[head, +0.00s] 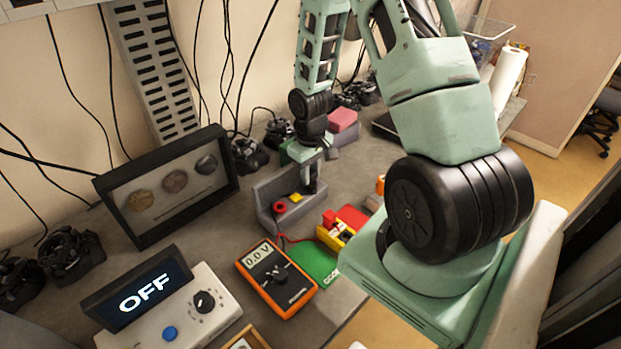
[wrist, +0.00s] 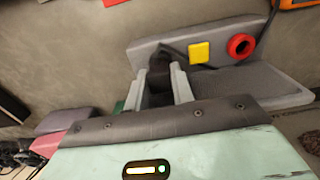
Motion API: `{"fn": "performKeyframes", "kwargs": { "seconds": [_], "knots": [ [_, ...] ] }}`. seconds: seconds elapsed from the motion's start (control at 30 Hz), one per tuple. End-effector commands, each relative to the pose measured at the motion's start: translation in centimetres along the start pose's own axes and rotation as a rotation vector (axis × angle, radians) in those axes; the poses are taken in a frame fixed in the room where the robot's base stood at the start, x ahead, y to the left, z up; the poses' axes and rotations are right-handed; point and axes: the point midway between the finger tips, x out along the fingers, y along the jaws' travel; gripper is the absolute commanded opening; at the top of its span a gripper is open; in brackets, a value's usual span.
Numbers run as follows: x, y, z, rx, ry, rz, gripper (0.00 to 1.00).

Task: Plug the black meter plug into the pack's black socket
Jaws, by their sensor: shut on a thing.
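My gripper (head: 312,185) is shut on a black plug, seen between the two fingers in the wrist view (wrist: 163,90). A yellow square (wrist: 199,52) and a red ring (wrist: 240,46) are on the stand. The orange meter (head: 290,297) reads 0.0 V. Its red lead runs toward a small yellow and red block (head: 335,238), possibly the pack. I cannot make out a black socket.
A pink block (head: 342,120) stands behind my gripper.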

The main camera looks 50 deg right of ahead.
Motion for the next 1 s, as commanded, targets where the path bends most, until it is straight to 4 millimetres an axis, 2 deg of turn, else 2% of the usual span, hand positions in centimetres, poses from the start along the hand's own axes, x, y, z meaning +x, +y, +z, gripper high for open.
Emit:
{"fn": "performKeyframes", "kwargs": {
  "seconds": [0.6,1.0],
  "knots": [
    [-1.3,0.0,0.0,0.000,0.000,0.000,0.02],
    [-1.3,0.0,0.0,0.000,0.000,0.000,0.02]
  ]
}}
